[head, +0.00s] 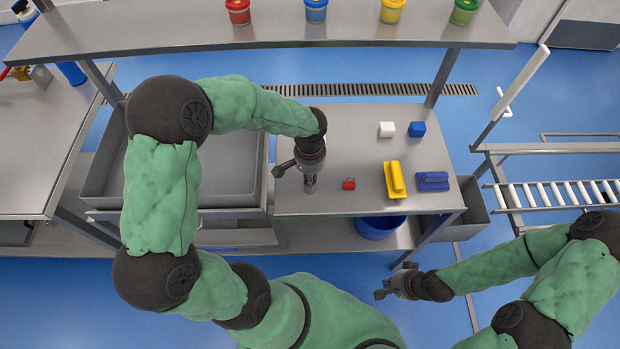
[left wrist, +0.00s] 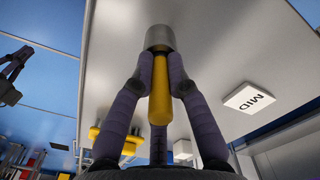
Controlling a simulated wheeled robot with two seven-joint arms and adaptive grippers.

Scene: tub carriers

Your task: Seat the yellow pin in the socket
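The yellow pin (left wrist: 159,92) lies between the two fingers of my left gripper (left wrist: 161,62) in the left wrist view, and the fingers close against it from both sides. A grey cylinder (left wrist: 159,38) is at the pin's far end, by the fingertips. It looks like the socket, but I cannot tell how deep the pin is in it. In the head view my left gripper (head: 310,184) points down at the left part of the steel table (head: 340,135); pin and socket are mostly hidden there. My right gripper (head: 388,290) is off the table's front, its fingers unclear.
A red piece (head: 348,184) lies just right of my left gripper. A yellow handled block (head: 394,179), a blue one (head: 432,181), a white cube (head: 386,129) and a blue cube (head: 417,129) stand further right. A shelf (head: 345,30) with coloured tubs spans the back.

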